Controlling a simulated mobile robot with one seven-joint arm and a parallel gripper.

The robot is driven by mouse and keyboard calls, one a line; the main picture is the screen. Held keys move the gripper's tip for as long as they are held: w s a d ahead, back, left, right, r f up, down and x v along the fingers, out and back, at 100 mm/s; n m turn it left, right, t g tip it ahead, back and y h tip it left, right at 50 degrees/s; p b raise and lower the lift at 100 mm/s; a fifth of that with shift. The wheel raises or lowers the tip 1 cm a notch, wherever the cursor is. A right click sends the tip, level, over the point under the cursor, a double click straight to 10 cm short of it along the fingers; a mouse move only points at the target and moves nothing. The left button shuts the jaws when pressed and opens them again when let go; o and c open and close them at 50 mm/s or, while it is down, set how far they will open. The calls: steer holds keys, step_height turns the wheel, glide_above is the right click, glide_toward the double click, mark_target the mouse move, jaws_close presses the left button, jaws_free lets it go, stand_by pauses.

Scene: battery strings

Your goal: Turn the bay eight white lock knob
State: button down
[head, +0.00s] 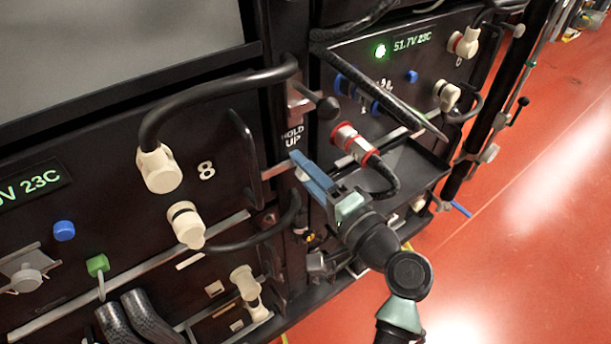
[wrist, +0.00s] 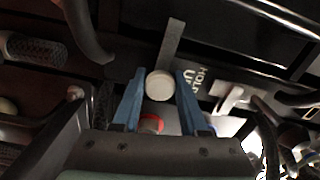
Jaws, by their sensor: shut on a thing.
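The white lock knob (wrist: 159,85) is a round pale disc at the end of a flat grey metal strip (wrist: 172,43). In the wrist view it sits between the two blue fingers of my gripper (wrist: 160,78), which are shut on it. In the head view my gripper (head: 303,170) reaches in from the lower right to the post right of the bay marked 8 (head: 206,170). There the knob is mostly hidden by the fingers. The strip (head: 275,171) runs left from them, roughly level, towards a black handle (head: 243,150).
A HOLD UP label (head: 292,136) is just above the fingers. A red-and-white connector (head: 352,143) with a black cable is close to my gripper. A cream connector (head: 158,168) with a thick cable is at left. Open red floor (head: 520,230) lies at right.

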steer(key=shift+d+n, duration=0.1)
steer(key=shift+n, duration=0.2)
stand_by(0.4)
steer(key=shift+c, duration=2.2)
jaws_free()
steer(key=p+v, duration=0.2)
steer(key=v, duration=1.1)
